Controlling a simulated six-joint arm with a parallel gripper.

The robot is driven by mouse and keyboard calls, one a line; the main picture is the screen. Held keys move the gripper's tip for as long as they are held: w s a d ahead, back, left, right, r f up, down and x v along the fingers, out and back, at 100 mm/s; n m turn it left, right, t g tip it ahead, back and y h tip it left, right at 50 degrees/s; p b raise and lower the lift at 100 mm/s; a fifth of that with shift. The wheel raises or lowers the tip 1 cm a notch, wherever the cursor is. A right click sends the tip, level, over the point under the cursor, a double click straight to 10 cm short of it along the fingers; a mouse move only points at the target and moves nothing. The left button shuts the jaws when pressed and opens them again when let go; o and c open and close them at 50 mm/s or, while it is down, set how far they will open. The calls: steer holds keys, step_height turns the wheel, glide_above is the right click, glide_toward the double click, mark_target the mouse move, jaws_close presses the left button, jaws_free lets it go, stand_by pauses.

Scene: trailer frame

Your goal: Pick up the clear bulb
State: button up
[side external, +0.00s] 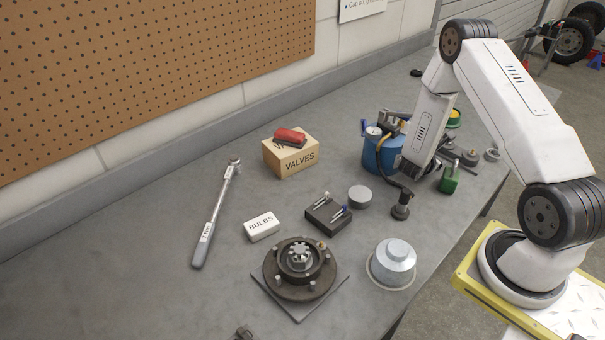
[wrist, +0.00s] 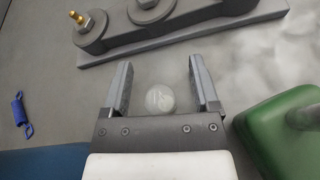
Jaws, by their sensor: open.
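The clear bulb (wrist: 160,99) shows in the wrist view as a small, round, glassy thing on the grey bench. It lies between the two fingers of my gripper (wrist: 160,70), closer to the palm than to the fingertips in the picture. The fingers are open, with a gap on each side of the bulb. In the side external view my gripper (side external: 412,166) is low over the bench, beside the blue canister (side external: 376,155). I cannot make out the bulb in that view.
A green container (wrist: 283,125) stands close right of my gripper. A dark bar with round mounts (wrist: 185,30) lies ahead of the fingertips. A small blue piece (wrist: 20,115) lies at left. A white BULBS box (side external: 262,227) and a VALVES box (side external: 290,157) stand farther off.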

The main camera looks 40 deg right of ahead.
stand_by(0.3)
steer(key=c, duration=1)
steer(key=shift+a+r, duration=0.15)
steer(key=shift+c, duration=0.2)
steer(key=shift+a+r, duration=0.35)
steer(key=shift+a, duration=0.05)
steer(key=r+v, duration=0.1)
steer(key=v, duration=1.3)
steer(key=shift+r, duration=0.4)
steer(key=shift+s, duration=0.1)
